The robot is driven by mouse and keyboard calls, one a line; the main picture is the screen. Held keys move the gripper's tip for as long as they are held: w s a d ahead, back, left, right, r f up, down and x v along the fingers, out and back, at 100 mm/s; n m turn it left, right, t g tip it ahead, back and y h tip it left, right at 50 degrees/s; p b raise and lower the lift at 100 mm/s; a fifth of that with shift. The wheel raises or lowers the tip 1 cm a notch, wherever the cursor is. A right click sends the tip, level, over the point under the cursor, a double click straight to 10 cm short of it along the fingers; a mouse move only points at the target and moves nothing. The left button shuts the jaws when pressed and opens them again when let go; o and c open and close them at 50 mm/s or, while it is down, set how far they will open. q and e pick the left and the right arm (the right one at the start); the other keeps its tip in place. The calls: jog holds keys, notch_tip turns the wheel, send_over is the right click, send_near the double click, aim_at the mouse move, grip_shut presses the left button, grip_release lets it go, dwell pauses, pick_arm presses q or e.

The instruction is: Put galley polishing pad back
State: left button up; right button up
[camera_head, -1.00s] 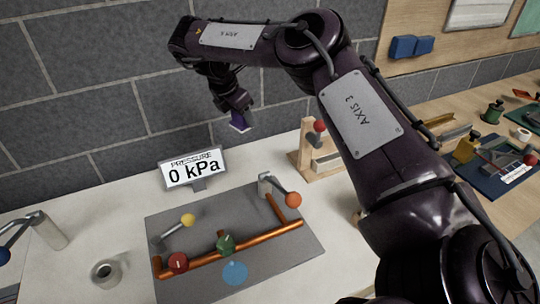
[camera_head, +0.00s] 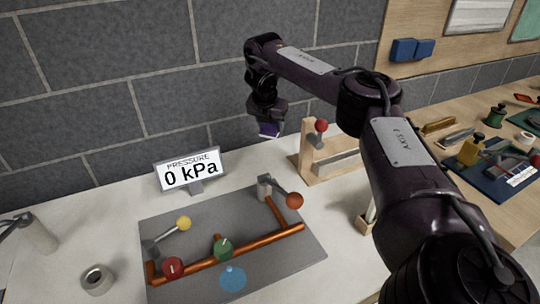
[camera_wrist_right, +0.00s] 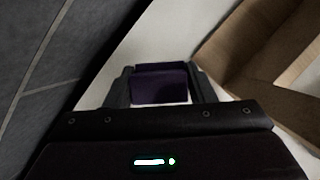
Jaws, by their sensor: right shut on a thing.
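The polishing pad (camera_head: 269,129) is a small dark purple block. My right gripper (camera_head: 268,120) is shut on it and holds it in the air, above the back of the white table near the block wall. In the right wrist view, the pad (camera_wrist_right: 159,84) sits between the two fingers of the right gripper (camera_wrist_right: 160,90). In the head view it is left of a wooden stand (camera_head: 306,150) with a red-knobbed lever. My left gripper is not in view.
A pressure display (camera_head: 190,170) reads 0 kPa. In front of it lies a grey board (camera_head: 245,215) with copper pipes and coloured valve knobs. A metal ring (camera_head: 97,280) lies at front left. A wooden bench (camera_head: 500,215) with tools stands at right.

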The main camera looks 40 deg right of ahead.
notch_tip(320, 180, down, 10)
jog(key=shift+f+p, duration=0.1)
jog(key=shift+p, duration=0.6)
jog(key=shift+s, duration=0.1)
jog(key=o, duration=0.9)
jog(key=shift+o, duration=0.2)
jog(key=v, duration=1.2)
jog(key=shift+b, duration=0.3)
